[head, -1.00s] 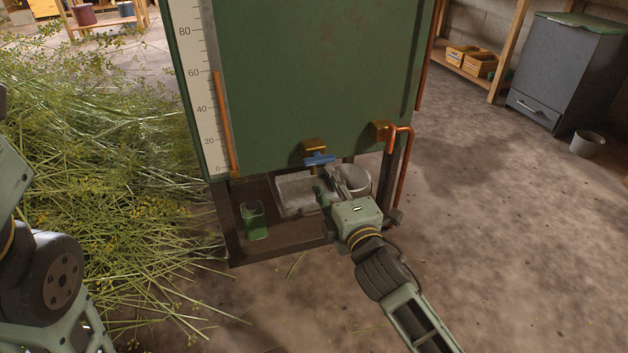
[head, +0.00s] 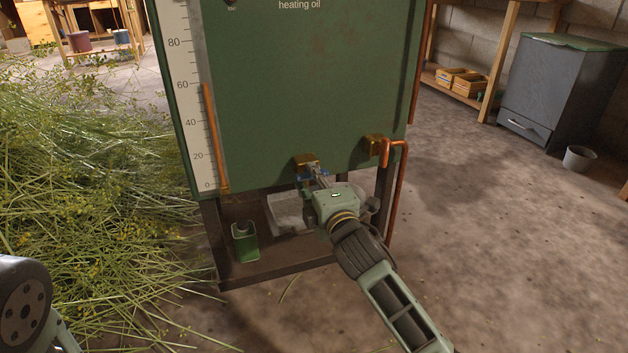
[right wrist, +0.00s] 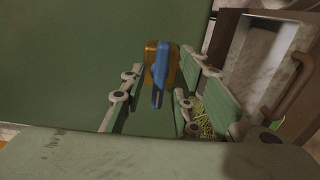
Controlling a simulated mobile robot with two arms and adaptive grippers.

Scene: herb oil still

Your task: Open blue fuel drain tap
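The blue fuel drain tap (head: 303,177) has a brass body (head: 306,160) at the lower front of the green heating oil tank (head: 300,90). In the head view my right gripper (head: 316,172) reaches the tap and partly hides its blue handle. In the right wrist view the blue handle (right wrist: 159,76) stands between the two spread fingers of my right gripper (right wrist: 160,98), with gaps on both sides, the brass body behind it. My left gripper is out of view; only part of that arm shows at the lower left.
A second brass fitting (head: 375,146) with a copper pipe (head: 398,190) is right of the tap. Below the tank, a green can (head: 245,243) and a pale tray (head: 285,215) stand on the dark stand. Cut herbs (head: 90,190) cover the left floor.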

